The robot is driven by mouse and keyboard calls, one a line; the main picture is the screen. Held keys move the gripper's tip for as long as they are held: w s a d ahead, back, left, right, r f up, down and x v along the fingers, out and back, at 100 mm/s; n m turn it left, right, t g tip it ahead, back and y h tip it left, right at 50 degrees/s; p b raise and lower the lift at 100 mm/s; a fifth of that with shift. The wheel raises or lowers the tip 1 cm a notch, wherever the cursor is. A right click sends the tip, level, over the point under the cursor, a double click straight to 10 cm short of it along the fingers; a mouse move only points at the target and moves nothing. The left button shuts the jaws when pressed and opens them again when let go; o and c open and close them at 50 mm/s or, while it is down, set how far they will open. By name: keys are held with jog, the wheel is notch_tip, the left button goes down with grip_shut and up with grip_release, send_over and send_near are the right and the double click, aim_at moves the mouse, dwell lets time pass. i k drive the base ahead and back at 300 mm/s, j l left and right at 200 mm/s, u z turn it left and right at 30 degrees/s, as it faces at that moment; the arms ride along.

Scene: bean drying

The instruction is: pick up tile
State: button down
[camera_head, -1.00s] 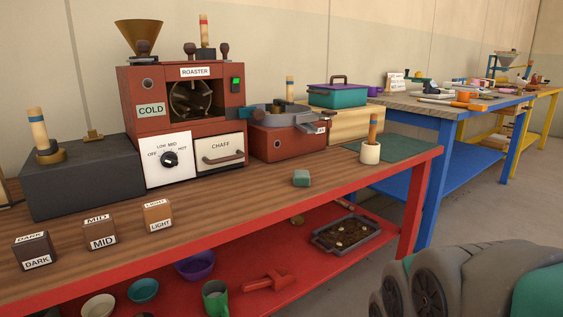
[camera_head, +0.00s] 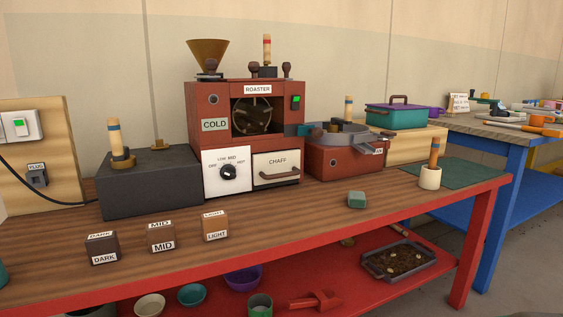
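Three small labelled blocks that may be the tiles stand in a row on the front left of the wooden bench top. They are the dark brown DARK block (camera_head: 102,249), the brown MID block (camera_head: 161,238) and the lighter LIGHT block (camera_head: 215,226). The pictures do not show which one is the tile. My gripper is not in view.
A red roaster (camera_head: 245,115) marked COLD stands behind the blocks, with a dark grey box (camera_head: 150,183) to its left. A cup with a brush-like handle (camera_head: 430,177) stands right. The lower red shelf holds bowls and a tray (camera_head: 398,262). Bench top around the blocks is clear.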

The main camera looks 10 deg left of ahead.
aim_at(102, 247)
jog(key=u, duration=1.55)
